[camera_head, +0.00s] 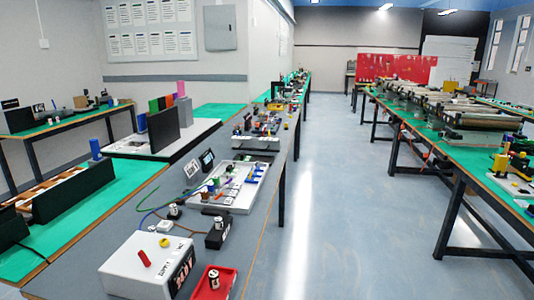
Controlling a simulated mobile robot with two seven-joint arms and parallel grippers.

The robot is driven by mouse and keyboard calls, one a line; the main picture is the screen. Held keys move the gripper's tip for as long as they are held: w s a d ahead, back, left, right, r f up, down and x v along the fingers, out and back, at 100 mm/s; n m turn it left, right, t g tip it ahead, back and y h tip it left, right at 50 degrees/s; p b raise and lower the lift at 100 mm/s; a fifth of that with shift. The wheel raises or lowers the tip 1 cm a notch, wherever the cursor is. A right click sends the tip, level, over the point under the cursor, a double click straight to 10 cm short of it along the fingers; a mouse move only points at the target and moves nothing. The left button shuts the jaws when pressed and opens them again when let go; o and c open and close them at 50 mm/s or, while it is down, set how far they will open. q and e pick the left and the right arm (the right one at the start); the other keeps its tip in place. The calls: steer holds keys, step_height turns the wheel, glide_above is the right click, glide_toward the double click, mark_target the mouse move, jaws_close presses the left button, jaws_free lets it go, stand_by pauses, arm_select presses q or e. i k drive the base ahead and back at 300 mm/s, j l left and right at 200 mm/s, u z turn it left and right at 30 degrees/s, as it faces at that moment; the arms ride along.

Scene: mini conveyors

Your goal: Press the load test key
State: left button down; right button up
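A white box (125,269) stands on the near end of the grey bench, at the bottom of the head view. On its top are a red slanted piece (145,257) and a small round yellow piece (164,243). Its front carries small dark lettering and a dark panel with white characters (179,279). The lettering is too small to read, so I cannot tell which part is the load test key. Neither of my grippers is in view, and nothing touches the box.
A red tray (228,282) holding a small white-and-black cylinder (214,279) sits right of the box. A black block (217,235) and cables lie behind it. A white tray of parts (247,203) is farther back. The floor aisle (340,200) to the right is clear.

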mark_target(164, 242)
steer(key=i+l+u, duration=0.2)
steer(key=u, duration=0.25)
steer(key=i+l+u, duration=0.15)
steer(key=u, duration=0.35)
steer(key=i+l+u, duration=0.15)
steer(key=l, duration=0.35)
steer(key=i+l+u, duration=0.15)
steer(key=l, duration=0.35)
steer(key=i+l, duration=0.1)
steer(key=l, duration=0.4)
steer(key=i+l, duration=0.1)
steer(key=l, duration=0.4)
steer(key=i+l, duration=0.1)
steer(key=l, duration=0.4)
steer(key=u, duration=1.35)
